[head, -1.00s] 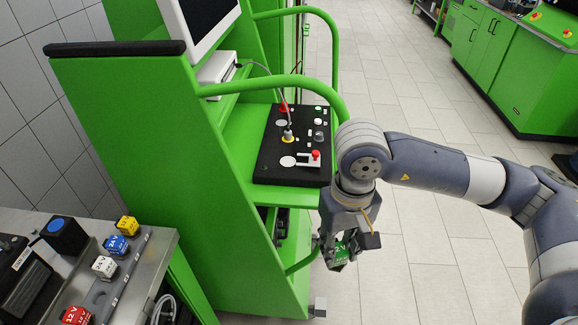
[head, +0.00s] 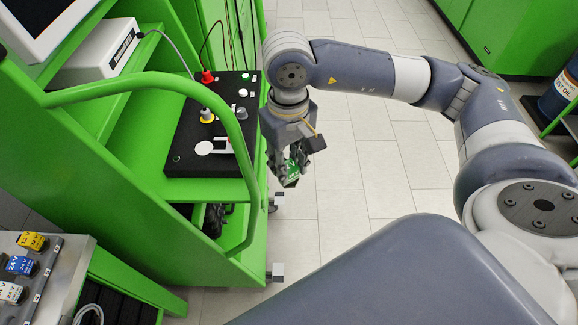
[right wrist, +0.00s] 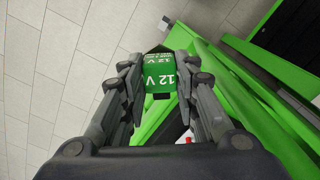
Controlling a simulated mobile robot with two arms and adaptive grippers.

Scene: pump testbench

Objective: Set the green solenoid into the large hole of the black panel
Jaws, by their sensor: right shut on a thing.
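The green solenoid (right wrist: 159,76), marked 12 V, is between the fingers of my right gripper (right wrist: 155,88), which is shut on it. In the head view my right gripper (head: 290,165) points down and holds the solenoid (head: 293,170) to the right of the green bench, over the floor. The black panel (head: 190,150) lies on the bench's shelf, left of my right gripper. My left gripper is in neither current view.
A curved green rail (head: 165,80) runs in front of the panel. Yellow, blue and white solenoids (head: 22,265) stand at lower left. The floor (head: 350,160) is open.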

